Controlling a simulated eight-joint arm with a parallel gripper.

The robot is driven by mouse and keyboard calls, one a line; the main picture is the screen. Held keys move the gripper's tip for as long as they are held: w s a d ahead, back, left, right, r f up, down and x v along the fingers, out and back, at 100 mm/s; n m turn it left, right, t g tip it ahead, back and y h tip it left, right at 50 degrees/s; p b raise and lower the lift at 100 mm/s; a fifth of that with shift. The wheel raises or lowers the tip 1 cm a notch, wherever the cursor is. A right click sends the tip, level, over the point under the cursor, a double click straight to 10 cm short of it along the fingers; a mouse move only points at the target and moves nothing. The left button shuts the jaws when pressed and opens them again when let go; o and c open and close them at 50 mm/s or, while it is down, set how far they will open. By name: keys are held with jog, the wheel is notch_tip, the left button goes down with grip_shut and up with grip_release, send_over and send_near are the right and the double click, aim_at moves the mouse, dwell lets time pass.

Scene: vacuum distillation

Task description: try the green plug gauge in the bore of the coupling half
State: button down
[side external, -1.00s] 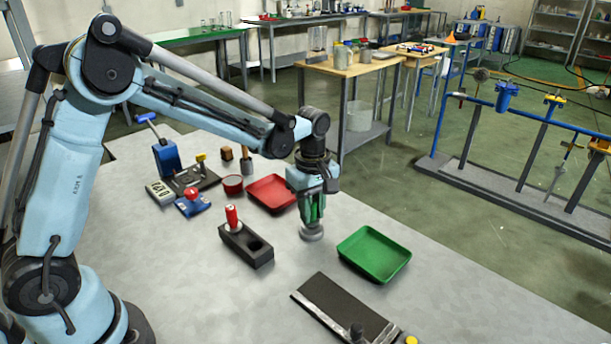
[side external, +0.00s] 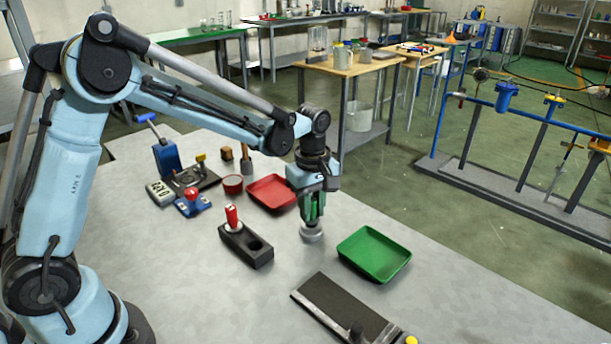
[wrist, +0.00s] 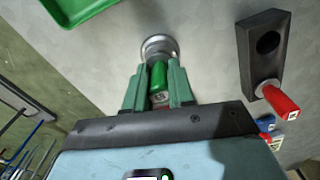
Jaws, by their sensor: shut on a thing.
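My gripper (wrist: 158,88) is shut on the green plug gauge (wrist: 158,75), which stands between the fingers and points down. The coupling half (wrist: 157,46) is a round grey metal piece on the table, directly under the gauge. In the side view, the coupling half (side external: 312,235) shows below my gripper (side external: 313,215). The gauge's lower end meets or enters the coupling half, but its bore is hidden, so I cannot tell how deep it sits.
A black block (side external: 246,246) holds a red-handled gauge (side external: 233,218) beside an empty hole. A green tray (side external: 374,254) stands to the right, a red tray (side external: 271,193) behind. A dark plate (side external: 340,308) lies in front. Bare table surrounds the coupling half.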

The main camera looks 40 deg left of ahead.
jog(key=shift+r, duration=0.25)
jog(key=shift+r, duration=0.35)
jog(key=shift+r, duration=1)
jog(key=shift+r, duration=0.35)
jog(key=shift+r, duration=0.3)
